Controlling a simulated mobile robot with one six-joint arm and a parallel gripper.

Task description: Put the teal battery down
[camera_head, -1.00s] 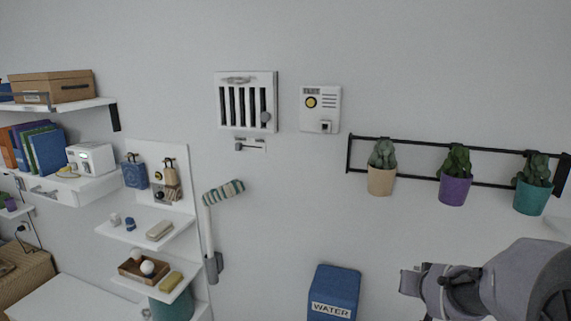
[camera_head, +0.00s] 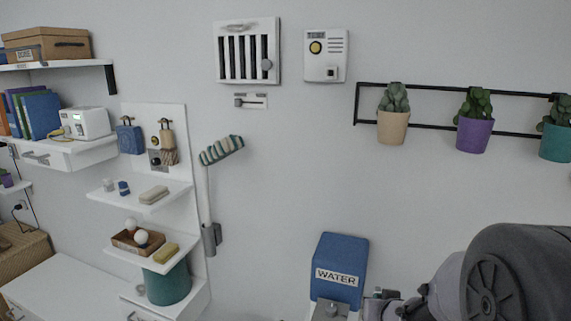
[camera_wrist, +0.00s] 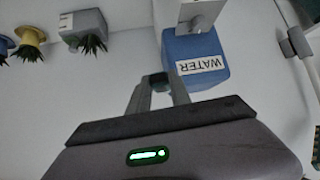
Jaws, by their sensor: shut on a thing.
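The teal battery (camera_wrist: 157,80) shows as a small dark teal piece between the fingertips in the wrist view. My gripper (camera_wrist: 160,88) is shut on it and holds it up in front of the pale wall. The fingers hide most of the battery. In the head view my gripper is at the lower right, beside the blue water container (camera_head: 338,272), and the battery cannot be made out there. The container also shows upside down in the wrist view (camera_wrist: 195,52).
Small shelves (camera_head: 165,195) at the left hold small cylinders, a wooden tray (camera_head: 124,243) and a yellow block (camera_head: 166,253). A white desk top (camera_head: 60,285) lies below. Potted plants (camera_head: 392,127) hang on a black rail at the right.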

